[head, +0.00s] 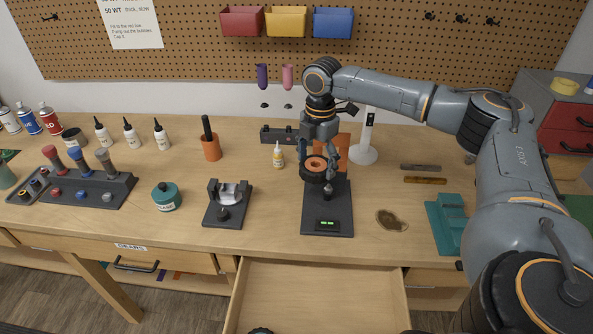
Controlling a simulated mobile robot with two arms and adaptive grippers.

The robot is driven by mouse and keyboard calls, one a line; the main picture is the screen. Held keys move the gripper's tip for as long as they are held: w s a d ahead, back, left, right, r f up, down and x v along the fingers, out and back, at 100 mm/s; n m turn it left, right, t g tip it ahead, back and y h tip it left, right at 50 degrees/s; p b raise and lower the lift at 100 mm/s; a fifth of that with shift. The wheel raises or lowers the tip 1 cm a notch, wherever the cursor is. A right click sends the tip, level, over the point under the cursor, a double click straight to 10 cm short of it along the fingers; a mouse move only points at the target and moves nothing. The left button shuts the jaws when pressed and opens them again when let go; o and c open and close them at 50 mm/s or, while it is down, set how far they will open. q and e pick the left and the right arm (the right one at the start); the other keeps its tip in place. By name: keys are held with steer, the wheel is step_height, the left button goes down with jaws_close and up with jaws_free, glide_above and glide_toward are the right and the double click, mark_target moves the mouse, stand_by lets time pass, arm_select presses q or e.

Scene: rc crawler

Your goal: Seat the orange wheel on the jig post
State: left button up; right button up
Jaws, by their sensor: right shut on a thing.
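My right gripper (319,155) points down over the dark jig (328,222), near the middle of the bench. It is shut on the orange wheel (316,164), which has a black tyre and an orange hub. The wheel is level or nearly so, above the jig base. The short jig post (327,191) shows just below and slightly right of the wheel's front edge. The wheel looks apart from the post, but its underside is hidden. Green lights show on the front of the jig.
A brown stain (391,220) and a teal block (449,222) lie to the right. An open drawer (318,296) juts out in front.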

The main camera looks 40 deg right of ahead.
steer(key=d+n, duration=0.2)
steer(key=d, duration=0.1)
steer(key=d+n, duration=0.1)
steer(key=d, duration=0.1)
steer(key=shift+f+n, duration=0.3)
steer(key=shift+f, duration=0.05)
arm_select(q)
steer(key=shift+w+r, duration=0.15)
steer(key=shift+w, duration=0.1)
arm_select(e)
steer(key=shift+r+p, duration=0.15)
steer(key=shift+p, duration=0.45)
steer(key=shift+f, duration=0.65)
arm_select(q)
steer(key=shift+s+b, duration=0.2)
steer(key=shift+b, duration=0.3)
arm_select(e)
steer(key=shift+f, duration=2.35)
arm_select(q)
steer(key=shift+r, duration=0.1)
steer(key=shift+r+p, duration=0.5)
steer(key=shift+p, duration=0.1)
